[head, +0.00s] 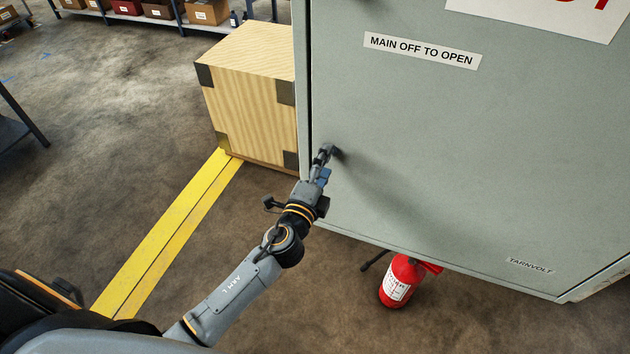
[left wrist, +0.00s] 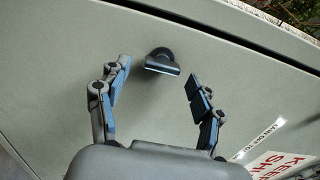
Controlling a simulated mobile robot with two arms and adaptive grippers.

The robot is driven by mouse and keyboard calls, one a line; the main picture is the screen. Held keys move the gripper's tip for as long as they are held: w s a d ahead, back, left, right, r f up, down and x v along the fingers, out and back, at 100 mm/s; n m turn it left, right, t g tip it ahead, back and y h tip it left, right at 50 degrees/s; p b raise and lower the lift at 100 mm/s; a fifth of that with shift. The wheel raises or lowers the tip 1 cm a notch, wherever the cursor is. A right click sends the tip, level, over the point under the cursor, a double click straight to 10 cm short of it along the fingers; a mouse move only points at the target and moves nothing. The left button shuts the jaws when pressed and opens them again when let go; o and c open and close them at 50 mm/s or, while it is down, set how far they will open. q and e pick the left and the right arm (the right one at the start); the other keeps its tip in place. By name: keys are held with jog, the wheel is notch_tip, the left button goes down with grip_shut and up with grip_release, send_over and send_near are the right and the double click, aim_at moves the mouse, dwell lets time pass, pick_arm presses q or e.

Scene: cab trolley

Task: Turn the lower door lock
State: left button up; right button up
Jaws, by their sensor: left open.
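The lower door lock (left wrist: 162,62) shows in the left wrist view as a dark round base with a flat wing handle on the grey-green cabinet door (head: 450,150). My left gripper (left wrist: 156,88) is open, with one finger on each side of the lock handle and a gap on both sides. In the head view my left gripper (head: 326,160) is at the lower left edge of the door and mostly hides the lock. Part of a dark knob shows just right of the fingertips. My right gripper is in neither view.
A wooden crate (head: 245,110) stands on the floor left of the cabinet. A red fire extinguisher (head: 398,283) stands below the cabinet's bottom edge. Yellow floor tape (head: 165,235) runs left of my arm. A shelf with boxes (head: 140,14) is far back. The floor at left is open.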

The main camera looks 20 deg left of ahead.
pick_arm(q)
jog(key=s, duration=1)
jog(key=shift+a, duration=0.2)
jog(key=shift+s, duration=0.1)
